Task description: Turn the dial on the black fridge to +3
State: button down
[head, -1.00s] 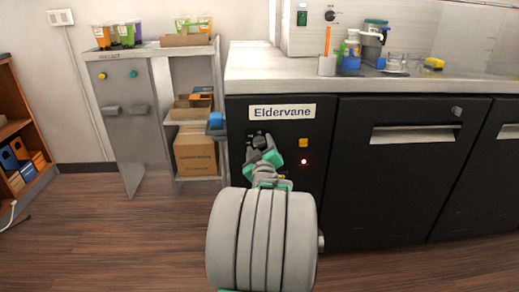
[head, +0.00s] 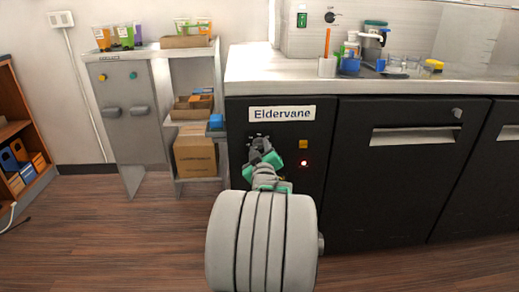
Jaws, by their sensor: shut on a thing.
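The black fridge (head: 400,190) stands under the counter and has a white "Eldervane" label at its upper left. Its dial (head: 259,142) is on the front panel below the label, with small white marks around it. My gripper (head: 262,149), with green fingers, is at the dial and shut on it. The gripper covers much of the dial, so its pointer and numbers cannot be read. An orange-yellow square button (head: 303,144) and a lit red light (head: 304,163) sit just right of the gripper.
A grey cabinet (head: 128,110) with knobs and open shelves stands left of the fridge. A cardboard box (head: 195,153) is on its lower shelf. The counter (head: 270,72) above holds cups and bottles. The wooden floor in front is clear.

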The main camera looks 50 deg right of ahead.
jog(key=shift+m, duration=0.3)
jog(key=m+b, duration=0.1)
jog(key=m, duration=0.3)
jog(key=shift+b, duration=0.35)
jog(key=m, duration=0.5)
jog(key=shift+b, duration=0.4)
jog(key=m, duration=0.5)
jog(key=shift+r, duration=0.15)
jog(key=m, duration=0.5)
jog(key=c, duration=1.1)
grip_release()
jog(key=shift+d, duration=0.1)
jog(key=shift+c, duration=0.2)
jog(key=shift+o, duration=1.2)
